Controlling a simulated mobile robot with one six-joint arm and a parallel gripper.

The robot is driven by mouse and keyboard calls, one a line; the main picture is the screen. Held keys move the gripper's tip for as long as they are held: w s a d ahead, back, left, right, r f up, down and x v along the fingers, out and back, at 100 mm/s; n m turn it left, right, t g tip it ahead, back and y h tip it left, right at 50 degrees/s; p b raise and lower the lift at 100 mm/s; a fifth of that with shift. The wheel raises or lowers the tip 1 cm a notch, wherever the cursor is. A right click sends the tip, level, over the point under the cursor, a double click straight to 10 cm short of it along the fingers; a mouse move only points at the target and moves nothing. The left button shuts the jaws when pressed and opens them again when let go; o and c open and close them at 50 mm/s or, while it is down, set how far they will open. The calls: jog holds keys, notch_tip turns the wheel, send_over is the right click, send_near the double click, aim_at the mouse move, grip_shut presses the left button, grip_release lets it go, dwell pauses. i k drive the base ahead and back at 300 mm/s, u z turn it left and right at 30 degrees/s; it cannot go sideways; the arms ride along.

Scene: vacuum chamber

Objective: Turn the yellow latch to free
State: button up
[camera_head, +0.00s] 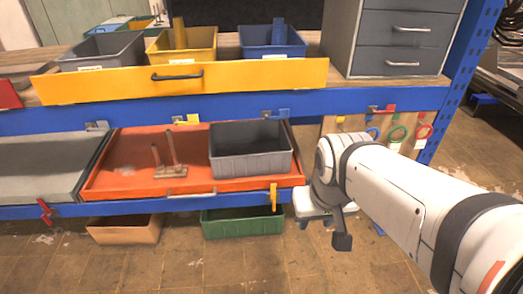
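Two small yellow latches show. One yellow latch (273,197) stands upright on the lower blue beam, in front of the right end of the orange tray (122,140). Another yellow latch (193,119) sits on the upper blue beam, above the tray. My white arm reaches in from the right and ends right of the lower latch. The dark end of my gripper (342,241) points down, apart from both latches. Its fingers cannot be made out clearly, so whether it is open or shut does not show.
A grey bin (250,160) and a wooden piece with pegs (168,170) sit in the orange tray. A yellow drawer front (180,81) is above. Red latches (46,212) and blue latches (276,114) also sit on the beams. Green (243,222) and orange bins stand below.

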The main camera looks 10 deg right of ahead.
aim_at(273, 185)
jog(key=z, duration=2.2)
jog(key=k, duration=1.5)
jog(key=u, duration=1.05)
jog(key=i, duration=1)
